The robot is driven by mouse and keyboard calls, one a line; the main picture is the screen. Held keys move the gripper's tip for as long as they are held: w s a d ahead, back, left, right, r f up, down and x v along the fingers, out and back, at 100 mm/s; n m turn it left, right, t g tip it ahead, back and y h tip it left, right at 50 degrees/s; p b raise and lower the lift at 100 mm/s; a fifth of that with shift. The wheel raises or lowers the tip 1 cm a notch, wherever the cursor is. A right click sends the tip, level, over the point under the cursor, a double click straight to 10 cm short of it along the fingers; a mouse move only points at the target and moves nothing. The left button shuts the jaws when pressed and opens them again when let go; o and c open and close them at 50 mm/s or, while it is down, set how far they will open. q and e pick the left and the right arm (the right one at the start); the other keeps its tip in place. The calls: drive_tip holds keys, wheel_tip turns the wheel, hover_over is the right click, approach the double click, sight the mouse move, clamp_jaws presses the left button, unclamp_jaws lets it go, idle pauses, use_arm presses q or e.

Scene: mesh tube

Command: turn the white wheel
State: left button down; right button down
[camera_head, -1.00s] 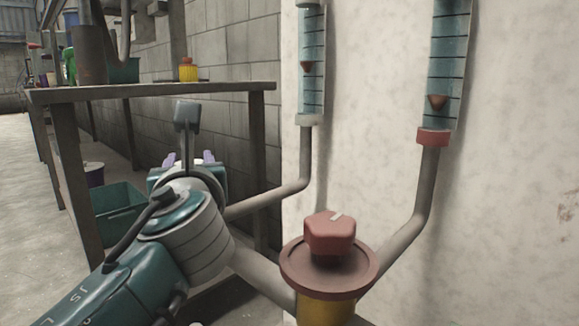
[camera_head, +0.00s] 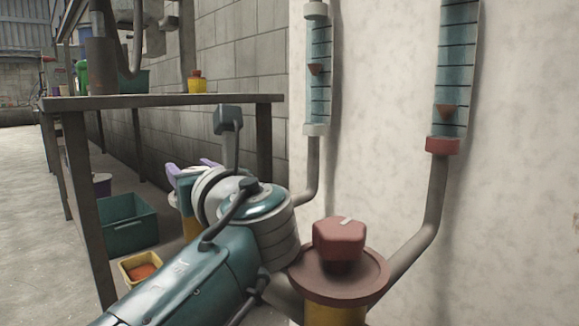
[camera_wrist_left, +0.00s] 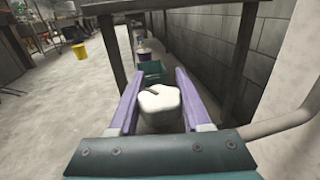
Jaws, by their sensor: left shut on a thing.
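The white wheel (camera_wrist_left: 160,102) is a lobed knob with a small dark mark on its top left. In the left wrist view it sits between the two purple fingers of my left gripper (camera_wrist_left: 159,74), which is shut on it. A bit of yellow (camera_head: 190,229) shows below the gripper. My right gripper is not in view.
A red wheel (camera_head: 339,240) on a yellow base stands close to the right of my left arm. Pipes rise to two blue gauges (camera_head: 319,70) (camera_head: 456,70) on the pale wall. A table (camera_head: 170,100), a green crate (camera_head: 128,228) and a yellow tray (camera_head: 128,274) are at left.

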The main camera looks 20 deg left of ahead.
use_arm(q)
drive_tip(key=shift+c, duration=1.8)
unclamp_jaws()
wheel_tip(320, 180, up, 20)
drive_tip(key=p, duration=1.1)
drive_tip(key=shift+p, duration=0.4)
